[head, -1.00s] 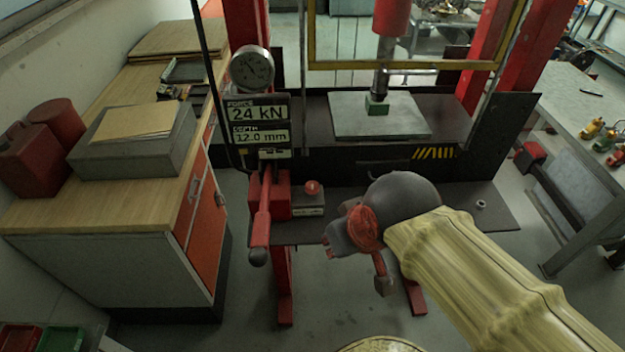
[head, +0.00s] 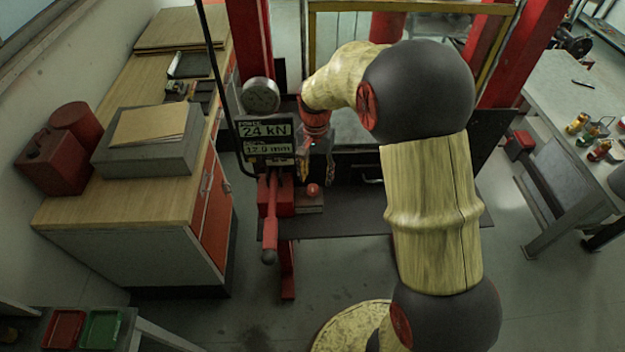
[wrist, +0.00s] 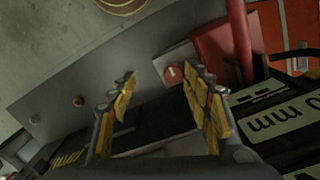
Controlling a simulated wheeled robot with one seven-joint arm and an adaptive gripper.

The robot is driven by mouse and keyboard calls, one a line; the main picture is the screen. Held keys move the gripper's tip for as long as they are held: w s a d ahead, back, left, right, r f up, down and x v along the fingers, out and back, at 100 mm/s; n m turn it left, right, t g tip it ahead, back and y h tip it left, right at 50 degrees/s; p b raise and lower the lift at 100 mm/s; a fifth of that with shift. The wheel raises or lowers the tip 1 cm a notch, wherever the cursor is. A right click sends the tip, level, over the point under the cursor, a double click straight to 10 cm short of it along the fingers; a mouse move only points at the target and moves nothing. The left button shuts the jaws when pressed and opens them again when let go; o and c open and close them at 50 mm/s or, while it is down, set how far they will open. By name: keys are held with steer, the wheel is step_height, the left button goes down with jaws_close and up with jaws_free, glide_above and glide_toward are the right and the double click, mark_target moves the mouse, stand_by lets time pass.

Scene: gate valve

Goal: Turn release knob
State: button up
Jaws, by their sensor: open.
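The release knob (head: 313,190) is a small red round knob on a low box beside the press's red pump block (head: 276,196). In the wrist view the knob (wrist: 172,74) shows a pale mark on its face and lies between the fingertips in the picture, nearer the right finger and beyond the tips. My gripper (head: 318,172) is open and empty, its yellow fingers pointing down above the knob. In the wrist view my gripper (wrist: 162,82) has both fingers spread wide. No contact with the knob shows.
The red pump lever (head: 270,225) hangs just left of the knob. The gauge (head: 261,95) and display panel (head: 265,136), reading 24 kN, stand close left of my gripper. A wooden-topped cabinet (head: 80,212) is further left. The press's dark lower plate (head: 345,222) is mostly clear.

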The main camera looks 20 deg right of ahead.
mark_target(312, 187)
steer(key=shift+w+r+m, duration=0.6)
steer(key=shift+w+m, duration=1.3)
steer(key=shift+m, duration=0.2)
steer(key=shift+t, duration=0.3)
steer(key=f, duration=1.1)
steer(key=shift+d+f, duration=0.2)
steer(key=shift+f, duration=0.15)
steer(key=c, duration=1.1)
steer(key=shift+c, duration=0.3)
